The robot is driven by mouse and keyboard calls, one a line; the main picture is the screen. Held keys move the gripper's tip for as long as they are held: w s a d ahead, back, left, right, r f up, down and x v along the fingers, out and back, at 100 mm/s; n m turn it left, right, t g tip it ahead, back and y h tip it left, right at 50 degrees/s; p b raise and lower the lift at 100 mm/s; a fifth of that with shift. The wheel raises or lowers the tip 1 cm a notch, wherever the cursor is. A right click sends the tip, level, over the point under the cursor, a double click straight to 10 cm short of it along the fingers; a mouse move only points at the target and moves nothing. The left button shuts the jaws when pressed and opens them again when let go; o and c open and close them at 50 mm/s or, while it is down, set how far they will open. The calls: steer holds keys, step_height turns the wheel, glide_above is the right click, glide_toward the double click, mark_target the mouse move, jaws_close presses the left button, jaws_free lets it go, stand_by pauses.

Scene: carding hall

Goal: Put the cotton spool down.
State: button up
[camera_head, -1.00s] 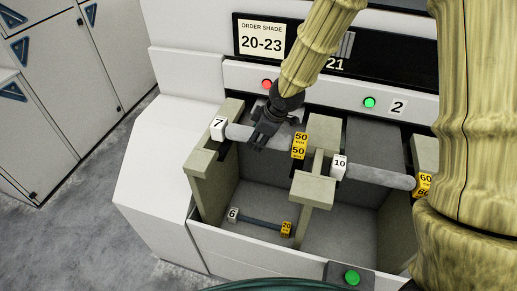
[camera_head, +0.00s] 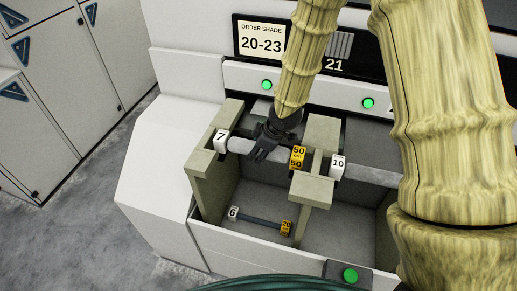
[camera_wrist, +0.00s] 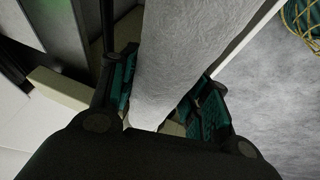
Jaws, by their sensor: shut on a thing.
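The cotton spool (camera_head: 242,146) is a pale grey fuzzy roll with a white end block marked 7 and a yellow end block marked 50. My gripper (camera_head: 263,148) is shut around its middle from above. The wrist view shows the roll (camera_wrist: 185,60) between the two teal-padded fingers (camera_wrist: 165,95). The spool spans the left bay, between the left beige wall (camera_head: 205,155) and the middle beige divider (camera_head: 318,150). I cannot tell whether its ends touch the supports.
A spool marked 10 (camera_head: 372,175) lies in the right bay, partly behind my arm. A thin dark rod marked 6 (camera_head: 262,221) lies low in the left bay. The panel reads 20-23 (camera_head: 261,43). Green lamps show at left (camera_head: 266,85) and right (camera_head: 368,103).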

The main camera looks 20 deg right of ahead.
steer(key=shift+f, duration=0.15)
steer(key=o, duration=1.1)
steer(key=shift+b+v, duration=1)
steer(key=shift+v, duration=5.15)
